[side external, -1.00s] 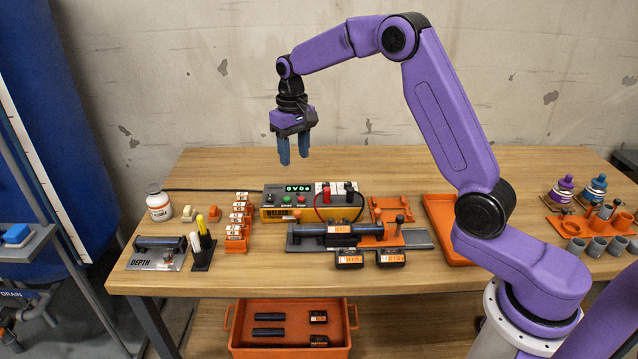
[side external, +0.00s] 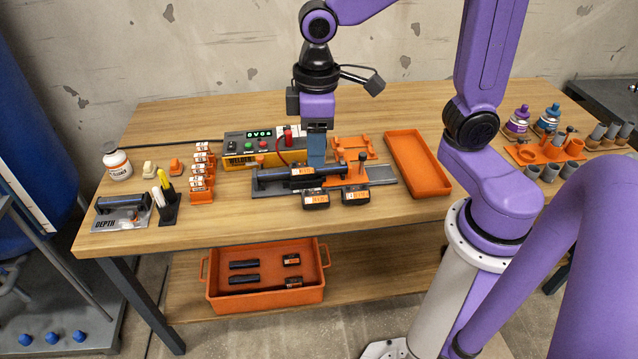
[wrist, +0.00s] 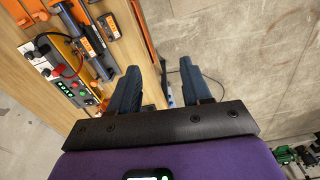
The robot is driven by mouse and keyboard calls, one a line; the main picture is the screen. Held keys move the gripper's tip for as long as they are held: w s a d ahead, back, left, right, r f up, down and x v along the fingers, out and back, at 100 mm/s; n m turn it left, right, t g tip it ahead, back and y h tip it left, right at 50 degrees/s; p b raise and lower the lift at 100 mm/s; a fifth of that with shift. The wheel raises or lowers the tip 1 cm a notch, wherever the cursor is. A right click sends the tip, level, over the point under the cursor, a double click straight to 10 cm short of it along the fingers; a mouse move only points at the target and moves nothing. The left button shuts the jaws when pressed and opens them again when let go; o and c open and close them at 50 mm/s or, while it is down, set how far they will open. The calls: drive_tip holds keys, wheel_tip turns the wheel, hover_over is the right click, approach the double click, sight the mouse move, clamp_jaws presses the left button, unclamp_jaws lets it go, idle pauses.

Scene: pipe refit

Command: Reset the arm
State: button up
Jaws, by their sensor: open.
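My gripper (side external: 316,160) hangs fingers down in the side view, its blue fingers overlapping the right end of the welder (side external: 240,160) and the rail fixture (side external: 383,174). Its height above them is hard to judge. In the wrist view its two fingers (wrist: 160,75) stand wide apart with nothing between them. A dark pipe (side external: 274,178) with an orange-and-white label lies along the fixture. The fixture and welder (wrist: 45,60) lie left of the fingers in the wrist view.
An empty orange tray (side external: 447,190) lies right of the fixture. A depth gauge block (side external: 122,213), a pen holder (side external: 167,212) and a white bottle (side external: 117,160) stand at left. An orange bin (side external: 213,300) with dark pieces sits on the shelf. Purple and blue bottles stand at right.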

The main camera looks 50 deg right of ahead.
drive_tip(key=s+d+f+n, duration=0.1)
drive_tip(key=s+d+n, duration=0.1)
drive_tip(key=s, duration=0.5)
drive_tip(key=s+d+f+n, duration=0.1)
drive_tip(key=s+d+n, duration=0.1)
drive_tip(key=s, duration=0.5)
drive_tip(key=shift+s+d+n, duration=0.3)
drive_tip(key=shift+s+d, duration=0.05)
drive_tip(key=shift+d, duration=0.25)
drive_tip(key=shift+w, duration=0.1)
